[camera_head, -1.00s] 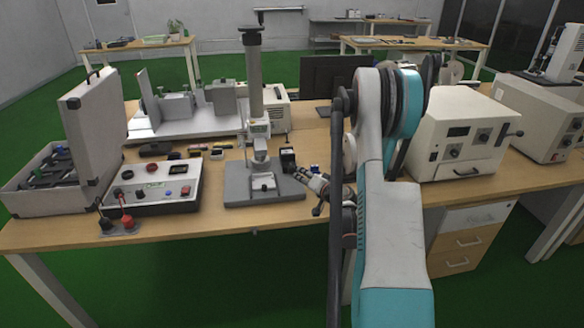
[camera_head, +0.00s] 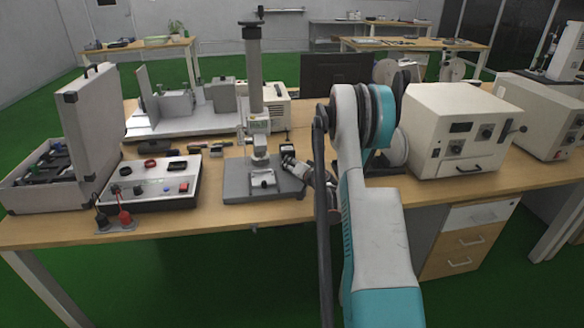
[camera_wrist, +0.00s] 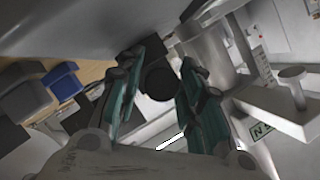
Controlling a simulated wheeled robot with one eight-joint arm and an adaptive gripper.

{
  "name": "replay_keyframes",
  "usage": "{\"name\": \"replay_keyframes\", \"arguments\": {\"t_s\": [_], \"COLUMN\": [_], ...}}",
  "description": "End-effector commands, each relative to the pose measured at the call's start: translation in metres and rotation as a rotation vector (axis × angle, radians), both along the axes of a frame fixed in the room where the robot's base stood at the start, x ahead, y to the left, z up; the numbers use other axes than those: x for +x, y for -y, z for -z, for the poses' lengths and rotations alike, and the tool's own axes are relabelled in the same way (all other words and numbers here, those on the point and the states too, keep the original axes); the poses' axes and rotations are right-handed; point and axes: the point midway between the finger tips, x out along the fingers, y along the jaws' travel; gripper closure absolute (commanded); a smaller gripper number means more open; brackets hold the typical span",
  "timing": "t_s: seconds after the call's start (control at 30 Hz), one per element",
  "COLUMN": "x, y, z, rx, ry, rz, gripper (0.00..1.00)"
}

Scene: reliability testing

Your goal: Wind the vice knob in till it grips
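The small grey vice (camera_head: 263,179) sits on the dark grey base of the upright test stand in the head view. My gripper (camera_head: 290,163) is just right of the stand column, above the right part of the base. In the wrist view a dark round knob (camera_wrist: 160,83) faces me between the two teal-padded fingers of my gripper (camera_wrist: 166,62). The fingers stand apart, one on each side of the knob. I cannot tell whether either pad touches it. The knob is not clearly seen in the head view, and the vice jaws are too small to judge.
The stand column (camera_head: 254,75) rises close to my gripper. A control box (camera_head: 150,183) with knobs and an open case (camera_head: 90,130) are on the left. A cream instrument (camera_head: 460,130) is on the right. Blue items (camera_wrist: 62,80) show at left in the wrist view.

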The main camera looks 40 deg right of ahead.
Motion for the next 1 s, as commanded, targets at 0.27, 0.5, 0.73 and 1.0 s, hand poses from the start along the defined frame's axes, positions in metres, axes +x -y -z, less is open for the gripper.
{"name": "replay_keyframes", "arguments": {"t_s": [0.27,0.5,0.73,1.0], "x": [-0.0002,-0.0003,-0.0004,-0.0004], "y": [-0.0002,0.0003,0.0000,-0.0006], "z": [0.0001,0.0015,0.0014,0.0012], "rx": [0.000,0.094,0.235,0.253], "ry": [0.000,0.056,0.143,0.152], "rz": [0.000,0.000,-0.001,-0.002], "gripper": [0.99,0.99,0.99,0.99]}}
